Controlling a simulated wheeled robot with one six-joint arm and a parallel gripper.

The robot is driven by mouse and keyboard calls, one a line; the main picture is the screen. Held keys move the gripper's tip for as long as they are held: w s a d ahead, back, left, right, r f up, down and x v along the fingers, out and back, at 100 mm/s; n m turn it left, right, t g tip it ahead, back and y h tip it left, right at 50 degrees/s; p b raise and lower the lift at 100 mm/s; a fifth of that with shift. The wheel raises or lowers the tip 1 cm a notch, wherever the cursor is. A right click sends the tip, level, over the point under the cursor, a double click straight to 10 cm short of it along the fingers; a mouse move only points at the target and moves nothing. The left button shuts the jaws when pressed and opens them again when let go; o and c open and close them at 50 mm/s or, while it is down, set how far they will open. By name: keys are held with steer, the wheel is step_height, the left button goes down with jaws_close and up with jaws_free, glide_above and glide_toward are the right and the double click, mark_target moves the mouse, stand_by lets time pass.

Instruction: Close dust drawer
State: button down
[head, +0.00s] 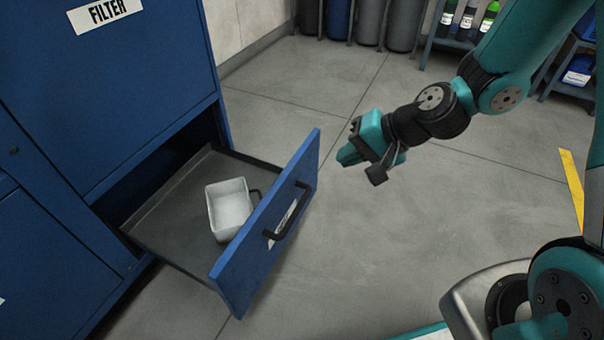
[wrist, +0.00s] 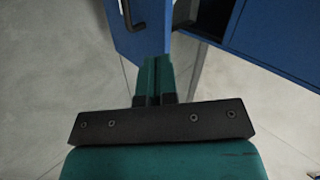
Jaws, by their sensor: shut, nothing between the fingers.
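The dust drawer (head: 165,218) is pulled well out of the blue cabinet (head: 130,90) in the head view. Its blue front panel (head: 262,232) carries a black bar handle (head: 288,212) and a partly hidden label. A white open tray (head: 232,208) sits inside the drawer near the front. My gripper (head: 345,156) is in the air to the right of the panel, apart from it in the head view. In the wrist view my gripper (wrist: 154,62) is shut and empty, with its fingertips overlapping the panel (wrist: 150,38); I cannot tell the gap there. The handle also shows in the wrist view (wrist: 130,18).
Grey floor (head: 400,260) lies open in front of the drawer and to its right. Dark cylinders (head: 370,20) stand by the back wall. A shelf with bottles (head: 470,22) is at the upper right. A yellow floor stripe (head: 572,180) is at the right.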

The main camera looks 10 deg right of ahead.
step_height(320, 180, down, 4)
steer(key=w+d+m+t, duration=0.1)
steer(key=w+d+m, duration=0.1)
steer(key=b, duration=0.7)
glide_toward(294, 171)
steer(key=shift+m, duration=0.3)
steer(key=x, duration=0.6)
steer(key=shift+s+d+f, duration=0.1)
steer(key=shift+s+f, duration=0.15)
steer(key=shift+f, duration=0.1)
steer(key=shift+w+a+r, duration=0.1)
steer(key=shift+w+a, duration=0.15)
steer(key=shift+a, duration=0.05)
